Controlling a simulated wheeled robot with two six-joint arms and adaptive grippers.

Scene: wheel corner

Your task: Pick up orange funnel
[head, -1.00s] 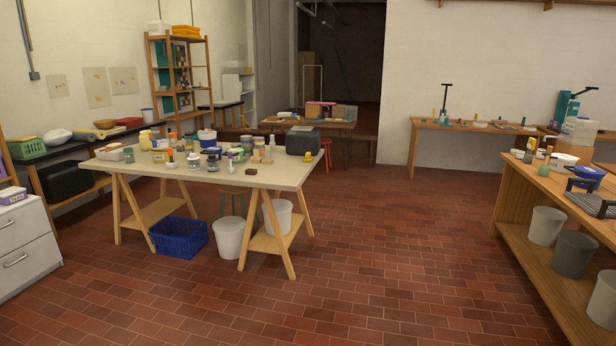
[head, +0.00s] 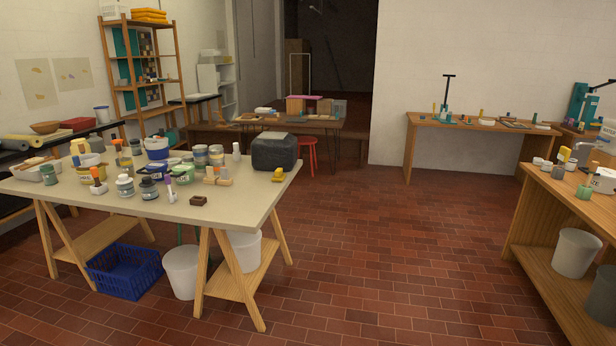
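I cannot make out an orange funnel for certain. Small orange-topped items stand on the pale trestle table (head: 240,200) at the left, among jars and tubs; one orange-topped item (head: 97,176) is near its front left. Neither of my grippers is in view.
A blue crate (head: 125,270) and white buckets (head: 182,272) sit under the trestle table. A dark box (head: 274,152) stands on its far right corner. Open brick floor (head: 400,250) lies between the trestle table and the right bench. Another bench (head: 480,128) stands at the back wall.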

